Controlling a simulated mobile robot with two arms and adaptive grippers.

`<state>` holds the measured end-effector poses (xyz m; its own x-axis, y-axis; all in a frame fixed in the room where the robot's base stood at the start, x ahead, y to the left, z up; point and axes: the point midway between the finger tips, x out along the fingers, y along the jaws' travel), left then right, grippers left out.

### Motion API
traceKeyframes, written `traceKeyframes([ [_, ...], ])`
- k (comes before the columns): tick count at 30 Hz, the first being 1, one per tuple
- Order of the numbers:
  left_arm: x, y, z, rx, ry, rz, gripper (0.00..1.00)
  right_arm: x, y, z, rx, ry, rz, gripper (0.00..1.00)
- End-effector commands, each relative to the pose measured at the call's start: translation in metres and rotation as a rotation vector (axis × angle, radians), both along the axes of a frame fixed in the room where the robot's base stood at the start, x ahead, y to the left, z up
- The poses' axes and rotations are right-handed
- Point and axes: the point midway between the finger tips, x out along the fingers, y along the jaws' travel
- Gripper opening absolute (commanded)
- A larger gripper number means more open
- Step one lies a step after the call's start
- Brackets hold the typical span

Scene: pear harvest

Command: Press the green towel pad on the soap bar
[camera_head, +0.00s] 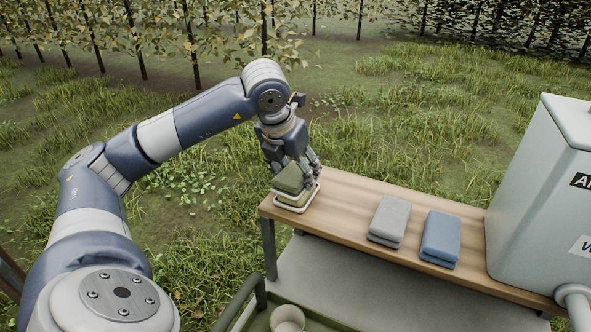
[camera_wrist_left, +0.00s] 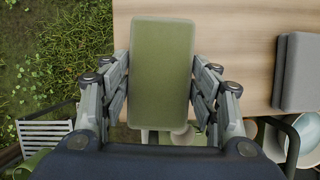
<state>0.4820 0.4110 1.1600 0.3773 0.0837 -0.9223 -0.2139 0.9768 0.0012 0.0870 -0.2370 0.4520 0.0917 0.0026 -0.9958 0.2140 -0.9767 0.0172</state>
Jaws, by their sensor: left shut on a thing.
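The green towel pad (camera_head: 288,181) is between the fingers of my left gripper (camera_head: 291,168), over the left end of the wooden shelf. In the left wrist view the pad (camera_wrist_left: 161,68) stands lengthwise between the two fingers (camera_wrist_left: 160,95), which close on its sides. Directly under the pad is a pale, rimmed dish (camera_head: 297,203). I cannot make out a soap bar; the pad and gripper cover the middle of the dish. Whether the pad touches what is below it, I cannot tell. My right gripper is not in view.
A grey folded towel (camera_head: 390,220) and a blue folded towel (camera_head: 440,238) lie to the right on the wooden shelf (camera_head: 345,205). A large pale tank (camera_head: 545,190) stands at its right end. A pale bowl (camera_head: 287,318) sits lower down. Grass lies beyond.

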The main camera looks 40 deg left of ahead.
Motion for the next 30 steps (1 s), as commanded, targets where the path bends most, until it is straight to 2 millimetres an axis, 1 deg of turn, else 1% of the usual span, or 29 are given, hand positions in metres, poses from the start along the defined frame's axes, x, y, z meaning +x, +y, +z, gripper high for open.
traceKeyframes([
  [4,-0.001,-0.001,-0.002,-0.001,0.007,-0.002,0.37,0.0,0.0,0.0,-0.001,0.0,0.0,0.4],
  [8,-0.001,-0.001,0.003,-0.002,0.007,-0.002,0.37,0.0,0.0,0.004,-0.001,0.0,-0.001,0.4],
  [30,0.0,0.0,0.065,-0.001,0.002,-0.001,0.37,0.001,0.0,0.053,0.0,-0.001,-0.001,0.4],
])
